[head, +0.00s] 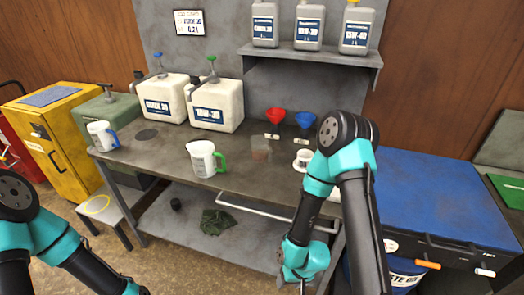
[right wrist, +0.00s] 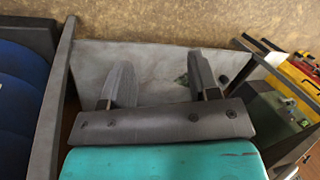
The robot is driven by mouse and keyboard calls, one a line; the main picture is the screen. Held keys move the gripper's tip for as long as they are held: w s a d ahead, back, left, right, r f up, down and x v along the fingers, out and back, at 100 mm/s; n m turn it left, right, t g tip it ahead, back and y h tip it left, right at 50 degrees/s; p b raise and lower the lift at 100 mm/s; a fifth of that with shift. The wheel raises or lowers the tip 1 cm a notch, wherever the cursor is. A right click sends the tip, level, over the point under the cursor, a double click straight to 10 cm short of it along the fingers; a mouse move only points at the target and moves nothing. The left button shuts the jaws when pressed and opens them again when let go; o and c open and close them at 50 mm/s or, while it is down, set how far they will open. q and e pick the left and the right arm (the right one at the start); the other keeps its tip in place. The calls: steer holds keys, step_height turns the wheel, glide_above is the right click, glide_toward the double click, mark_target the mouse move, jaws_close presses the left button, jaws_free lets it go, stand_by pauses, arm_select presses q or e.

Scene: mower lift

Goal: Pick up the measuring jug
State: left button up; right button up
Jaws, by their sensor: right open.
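A white measuring jug with a green handle (head: 203,159) stands upright near the front edge of the workbench (head: 150,157). A second white jug with a blue handle (head: 101,136) stands at the bench's left end. My right gripper (head: 302,284) is low in front of the bench, at the bottom of the head view, below and right of both jugs. In the right wrist view its two fingers (right wrist: 163,82) are spread apart with nothing between them. My left arm shows at the lower left of the head view, but its gripper is out of frame.
Two white canisters (head: 216,106) with pumps stand at the back. A red funnel (head: 275,116) and blue funnel (head: 305,119) are right of them. A rail (head: 265,212) runs along the bench front. A blue-topped unit (head: 430,195) stands right; a dark cloth (head: 216,221) lies on the lower shelf.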

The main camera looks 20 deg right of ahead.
stand_by(0.4)
steer(key=shift+o, duration=1.3)
